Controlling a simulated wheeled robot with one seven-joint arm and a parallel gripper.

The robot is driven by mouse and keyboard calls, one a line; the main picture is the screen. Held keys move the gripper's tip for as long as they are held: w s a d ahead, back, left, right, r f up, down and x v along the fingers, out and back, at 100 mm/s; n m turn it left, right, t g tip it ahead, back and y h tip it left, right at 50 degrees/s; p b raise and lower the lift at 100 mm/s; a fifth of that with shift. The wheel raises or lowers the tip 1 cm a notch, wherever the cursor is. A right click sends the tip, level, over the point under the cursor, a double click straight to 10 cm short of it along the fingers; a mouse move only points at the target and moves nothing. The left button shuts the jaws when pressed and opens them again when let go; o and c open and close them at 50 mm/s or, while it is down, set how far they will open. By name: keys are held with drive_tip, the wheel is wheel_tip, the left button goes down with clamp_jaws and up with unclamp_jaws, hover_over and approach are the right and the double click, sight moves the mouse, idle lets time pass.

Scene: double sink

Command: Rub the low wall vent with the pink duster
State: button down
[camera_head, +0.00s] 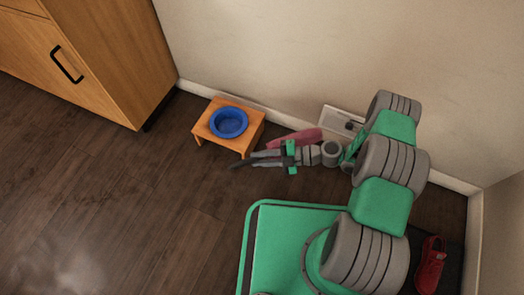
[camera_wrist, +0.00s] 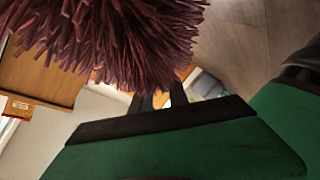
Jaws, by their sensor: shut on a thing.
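The pink duster's fluffy head (camera_head: 297,137) lies along the foot of the wall, just behind my gripper (camera_head: 264,157). My gripper is shut, with the duster's dark handle (camera_head: 240,165) seeming to stick out past the fingers to the left. In the wrist view the pink strands of the duster (camera_wrist: 115,35) fill the top, close to the dark fingers (camera_wrist: 160,100); the grip itself is mostly hidden. The pale low wall vent (camera_head: 340,119) is on the wall to the right of the duster head, partly hidden by my arm. I cannot tell whether duster and vent touch.
A small wooden stand (camera_head: 205,128) with a blue bowl (camera_head: 229,122) is just left of my gripper. A wooden cabinet (camera_head: 100,50) stands at upper left. A red shoe (camera_head: 430,265) lies on a dark mat at lower right. The floor at left is clear.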

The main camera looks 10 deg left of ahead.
drive_tip(key=shift+s, duration=0.1)
drive_tip(key=s, duration=0.1)
drive_tip(key=s+a+p, duration=0.1)
drive_tip(key=shift+s, duration=0.35)
drive_tip(key=shift+w+d, duration=0.1)
